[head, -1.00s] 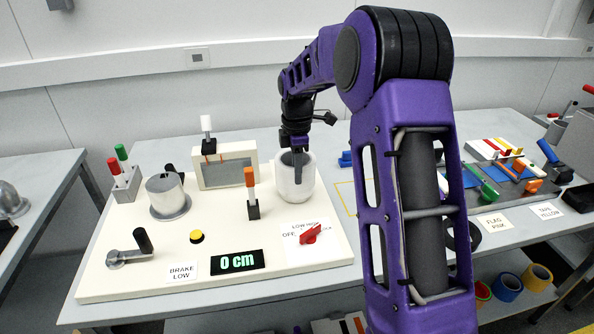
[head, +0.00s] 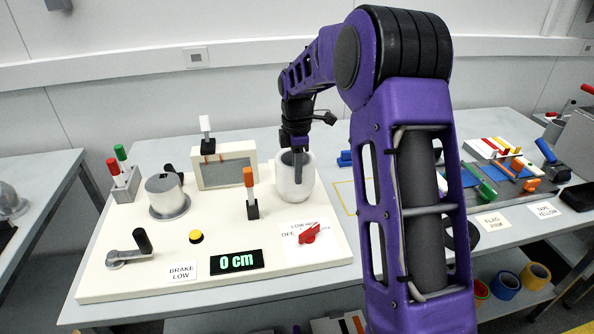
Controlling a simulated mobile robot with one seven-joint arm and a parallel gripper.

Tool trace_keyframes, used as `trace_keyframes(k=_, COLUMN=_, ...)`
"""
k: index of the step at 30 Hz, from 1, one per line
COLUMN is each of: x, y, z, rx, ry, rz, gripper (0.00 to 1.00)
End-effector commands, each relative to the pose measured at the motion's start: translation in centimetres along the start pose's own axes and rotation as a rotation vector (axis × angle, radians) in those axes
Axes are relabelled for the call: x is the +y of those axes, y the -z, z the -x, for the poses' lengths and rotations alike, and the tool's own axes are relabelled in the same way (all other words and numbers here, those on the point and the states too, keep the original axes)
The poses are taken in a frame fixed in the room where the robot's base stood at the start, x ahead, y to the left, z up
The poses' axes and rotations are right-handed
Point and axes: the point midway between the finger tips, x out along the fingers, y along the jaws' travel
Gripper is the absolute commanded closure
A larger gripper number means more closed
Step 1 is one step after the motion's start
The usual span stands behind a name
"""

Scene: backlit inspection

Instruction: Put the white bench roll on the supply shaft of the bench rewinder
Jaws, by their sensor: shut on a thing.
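The white bench roll (head: 295,192) stands upright at the back right of the cream bench rewinder (head: 130,282). My gripper (head: 297,168) points down at the roll from above, shut on its wall, with one dark finger showing against its near side. The supply shaft is not visible; the roll covers that corner of the board. I cannot tell whether the roll is around a shaft or fully seated. A grey flanged hub with a pale core (head: 166,194) stands at the left of the board.
The board also carries a grey screen panel (head: 224,172), an orange-topped post (head: 250,195), a red knob (head: 309,233), a black-handled crank (head: 132,250) and a display (head: 236,261) reading 0 cm. My arm hides the table's middle. A tool tray (head: 510,180) lies right.

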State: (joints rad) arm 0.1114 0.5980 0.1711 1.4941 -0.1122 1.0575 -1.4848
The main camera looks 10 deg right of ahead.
Motion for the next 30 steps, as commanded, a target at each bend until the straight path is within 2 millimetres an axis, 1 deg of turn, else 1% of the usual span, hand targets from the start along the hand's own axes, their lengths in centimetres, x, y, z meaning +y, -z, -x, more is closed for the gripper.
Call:
trace_keyframes(k=14, x=0.05, y=0.0, z=-0.18, rx=0.0, ry=-0.002, rz=0.0, gripper=1.0)
trace_keyframes(k=21, x=0.05, y=-0.01, z=0.21, rx=0.0, ry=-0.002, rz=0.0, gripper=1.0)
trace_keyframes(k=28, x=0.05, y=0.0, z=0.12, rx=0.0, ry=-0.002, rz=0.0, gripper=1.0)
trace_keyframes(k=29, x=0.05, y=0.0, z=0.12, rx=0.0, ry=-0.002, rz=0.0, gripper=0.75)
trace_keyframes(k=30, x=0.05, y=0.0, z=0.11, rx=0.0, ry=-0.002, rz=0.0, gripper=0.68)
